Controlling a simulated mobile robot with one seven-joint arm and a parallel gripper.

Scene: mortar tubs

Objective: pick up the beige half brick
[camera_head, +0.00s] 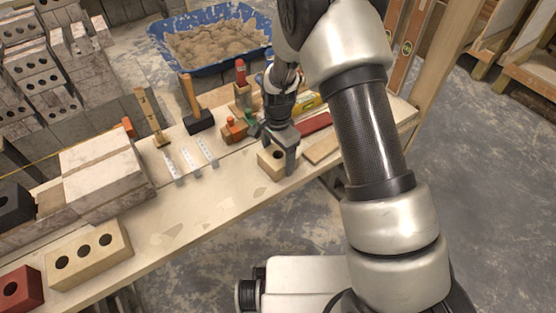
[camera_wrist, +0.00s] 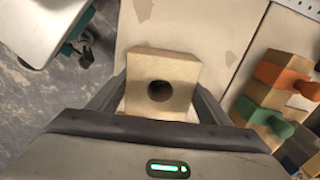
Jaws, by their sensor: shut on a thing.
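The beige half brick (camera_head: 268,163) is a short block with one round hole, at the right part of the plank bench in the head view. In the wrist view the brick (camera_wrist: 161,72) sits between my two fingers, its hole facing the camera. My gripper (camera_head: 282,158) is shut on it, one finger on each side. In the wrist view my gripper (camera_wrist: 160,105) hides the brick's near end. I cannot tell whether the brick touches the bench or is slightly above it.
A long beige brick (camera_head: 90,255) with three holes and a red brick (camera_head: 20,290) lie at the front left. A mallet (camera_head: 196,110) and an orange-handled tool (camera_head: 234,130) are close behind my gripper. A blue tub (camera_head: 190,68) of mortar stands behind. The bench's front middle is clear.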

